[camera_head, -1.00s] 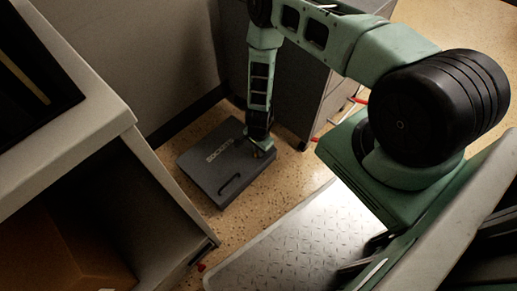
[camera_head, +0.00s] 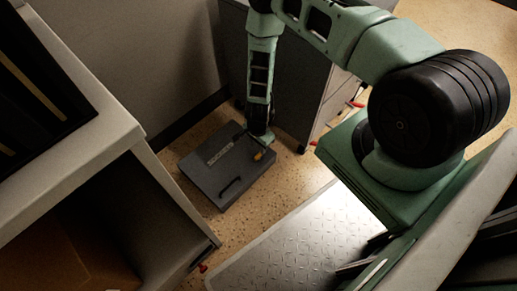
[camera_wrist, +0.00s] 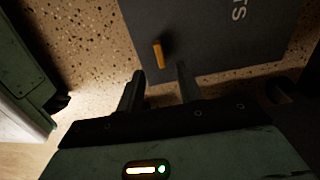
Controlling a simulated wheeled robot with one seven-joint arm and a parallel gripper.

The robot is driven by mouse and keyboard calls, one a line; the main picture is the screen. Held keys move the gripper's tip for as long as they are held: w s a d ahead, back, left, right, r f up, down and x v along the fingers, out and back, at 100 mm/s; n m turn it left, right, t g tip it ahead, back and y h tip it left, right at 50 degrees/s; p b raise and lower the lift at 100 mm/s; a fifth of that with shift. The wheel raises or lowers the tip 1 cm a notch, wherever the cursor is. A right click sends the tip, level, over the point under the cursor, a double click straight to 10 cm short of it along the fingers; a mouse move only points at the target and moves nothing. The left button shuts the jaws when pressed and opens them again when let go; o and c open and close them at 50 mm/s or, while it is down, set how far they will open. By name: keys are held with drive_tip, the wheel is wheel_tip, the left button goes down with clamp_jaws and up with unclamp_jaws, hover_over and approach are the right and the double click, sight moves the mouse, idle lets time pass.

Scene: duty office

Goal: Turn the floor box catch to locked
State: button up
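The floor box (camera_head: 206,178) is a dark grey, flat box on the speckled floor, with pale lettering and a black handle on top. Its yellow-orange catch (camera_head: 260,155) is a small bar near the box's right edge. In the wrist view, the catch (camera_wrist: 158,54) stands near the edge of the box lid (camera_wrist: 205,40), nearly upright in the picture and slightly tilted. My gripper (camera_wrist: 160,70) is open and empty, its two dark fingers apart, with the catch just beyond the gap between the tips. In the head view, my gripper (camera_head: 261,137) is just behind the catch.
A light grey shelf unit (camera_head: 110,125) with a cardboard box (camera_head: 60,250) stands at the left. A grey cabinet (camera_head: 290,95) stands behind my arm. A wall runs behind the box. Speckled floor is open around the box's front and right.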

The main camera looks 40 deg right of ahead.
sight(258, 155)
wheel_tip(258, 155, up, 11)
drive_tip(key=p, duration=0.3)
drive_tip(key=shift+r, duration=0.2)
drive_tip(key=w+a+r+n+y, duration=0.25)
drive_tip(key=a+r+n, duration=0.25)
drive_tip(key=a+r, duration=0.6)
drive_tip(key=s+a+r+n, duration=0.3)
drive_tip(key=a+r+n, duration=0.1)
drive_tip(key=r, duration=0.5)
drive_tip(key=s+a+r+n, duration=0.2)
drive_tip(key=a+r+n, duration=0.2)
drive_tip(key=r, duration=0.5)
drive_tip(key=s+r+n+h, duration=0.2)
drive_tip(key=s+r+n, duration=0.8)
drive_tip(key=s+r, duration=0.45)
wheel_tip(258, 155, up, 30)
drive_tip(key=s+p, duration=0.2)
drive_tip(key=p, duration=3)
drive_tip(key=shift+d+f+n, duration=0.2)
drive_tip(key=shift+d+n, duration=0.1)
drive_tip(key=shift+d, duration=0.15)
drive_tip(key=shift+s, duration=0.1)
